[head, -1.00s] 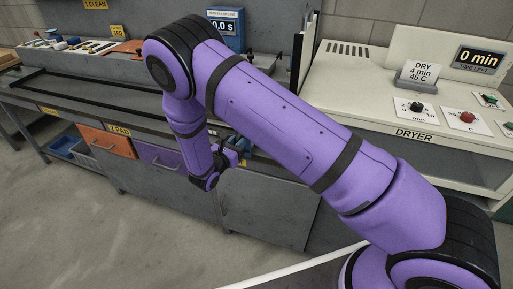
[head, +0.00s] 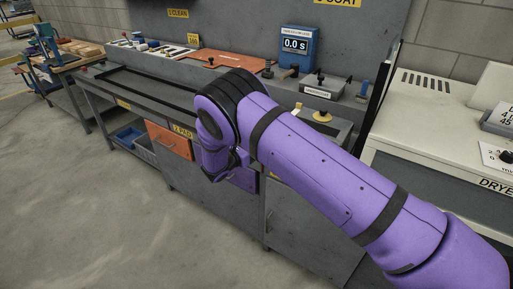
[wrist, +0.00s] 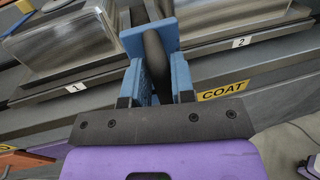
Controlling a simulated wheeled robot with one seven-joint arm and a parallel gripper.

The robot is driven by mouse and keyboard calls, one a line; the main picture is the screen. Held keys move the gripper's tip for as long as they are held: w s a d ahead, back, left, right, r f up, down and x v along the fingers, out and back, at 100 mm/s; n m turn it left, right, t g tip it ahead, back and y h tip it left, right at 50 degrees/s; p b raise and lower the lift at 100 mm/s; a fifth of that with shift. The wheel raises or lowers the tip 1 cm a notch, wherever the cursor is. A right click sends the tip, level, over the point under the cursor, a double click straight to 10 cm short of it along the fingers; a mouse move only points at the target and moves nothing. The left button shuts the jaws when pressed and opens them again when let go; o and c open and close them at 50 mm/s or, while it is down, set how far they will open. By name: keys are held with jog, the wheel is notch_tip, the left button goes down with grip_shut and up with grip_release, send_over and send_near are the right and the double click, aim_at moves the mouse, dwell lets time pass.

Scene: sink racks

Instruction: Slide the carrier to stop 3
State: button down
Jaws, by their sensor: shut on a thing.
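In the wrist view my gripper (wrist: 158,85) has its two blue fingers closed around a dark upright handle (wrist: 155,50). I take this handle to be part of the carrier; the rest of the carrier is hard to make out. The handle stands between the stop label 1 (wrist: 75,88) and the stop label 2 (wrist: 241,42) on the rail, closer to 1 along the picture. No label 3 shows. In the head view my own purple arm hides the gripper and the handle.
Metal plates (wrist: 62,42) stand behind the rail, with more (wrist: 225,14) at the right. A yellow COAT label (wrist: 222,91) is on the bench front. In the head view a blue timer (head: 297,47) reads 0.0 s. The dryer (head: 425,125) is at the right.

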jog(key=shift+f, duration=0.15)
jog(key=c, duration=1.1)
grip_release()
jog(key=shift+a, duration=0.1)
jog(key=v, duration=1)
jog(key=shift+s+a, duration=0.25)
jog(key=shift+s, duration=0.05)
